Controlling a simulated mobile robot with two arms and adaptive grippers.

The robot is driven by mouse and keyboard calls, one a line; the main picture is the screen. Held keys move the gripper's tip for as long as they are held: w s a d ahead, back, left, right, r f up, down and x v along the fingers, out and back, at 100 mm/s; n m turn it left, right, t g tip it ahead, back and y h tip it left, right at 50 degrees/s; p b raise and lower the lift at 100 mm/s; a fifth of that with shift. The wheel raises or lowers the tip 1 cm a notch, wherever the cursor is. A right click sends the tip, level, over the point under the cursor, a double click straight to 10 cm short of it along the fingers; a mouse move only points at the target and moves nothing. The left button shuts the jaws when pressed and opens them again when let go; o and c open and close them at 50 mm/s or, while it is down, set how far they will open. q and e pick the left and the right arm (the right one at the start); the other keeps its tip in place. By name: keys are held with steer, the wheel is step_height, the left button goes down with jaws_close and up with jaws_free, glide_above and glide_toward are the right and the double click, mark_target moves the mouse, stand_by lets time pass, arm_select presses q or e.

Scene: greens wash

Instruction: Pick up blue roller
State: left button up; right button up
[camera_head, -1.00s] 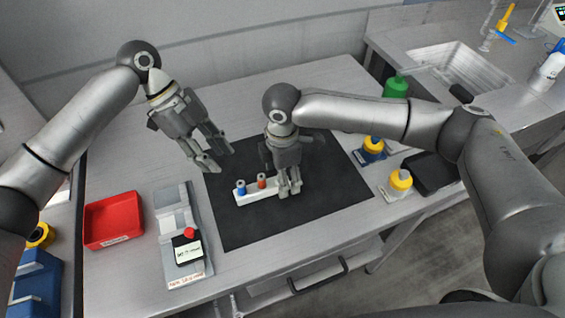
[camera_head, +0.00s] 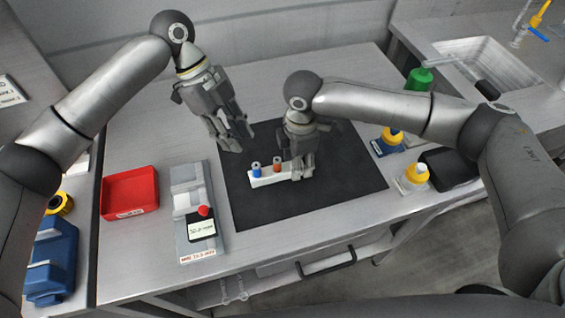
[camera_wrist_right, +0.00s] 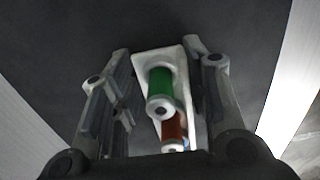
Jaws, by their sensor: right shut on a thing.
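The blue roller (camera_head: 256,170) stands upright at the left end of a white holder (camera_head: 268,181) on the black mat. A red-orange roller (camera_head: 277,164) stands beside it. In the right wrist view, a green roller (camera_wrist_right: 160,82) and the red roller (camera_wrist_right: 173,127) show in the holder (camera_wrist_right: 148,62); only a sliver of blue shows behind. My right gripper (camera_head: 299,173) is shut on the holder's right end and hides the green roller in the head view; its fingers flank the holder in the wrist view. My left gripper (camera_head: 238,144) is open and empty, above and behind the blue roller.
The black mat (camera_head: 300,203) has free room in front. A red tray (camera_head: 130,190) and a grey device (camera_head: 187,178) stand left of it. Yellow-capped bottles (camera_head: 415,176) and a green bottle (camera_head: 418,80) stand at the right. A sink (camera_head: 480,62) lies at the back right.

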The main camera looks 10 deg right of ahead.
arm_select(q)
steer(key=s+d+r+m+t+y, duration=0.1)
steer(key=s+d+r+t+y, duration=0.1)
steer(key=d+r+y, duration=0.1)
steer(key=t, duration=0.1)
glide_above(256, 164)
steer(key=shift+y, duration=0.4)
steer(key=f, duration=0.5)
steer(key=shift+s+a+f, duration=0.1)
steer(key=shift+a+f, duration=0.05)
steer(key=shift+a, duration=0.05)
steer(key=shift+d+f, duration=0.15)
steer(key=shift+f, duration=2.9)
steer(key=shift+c, duration=0.3)
jaws_close()
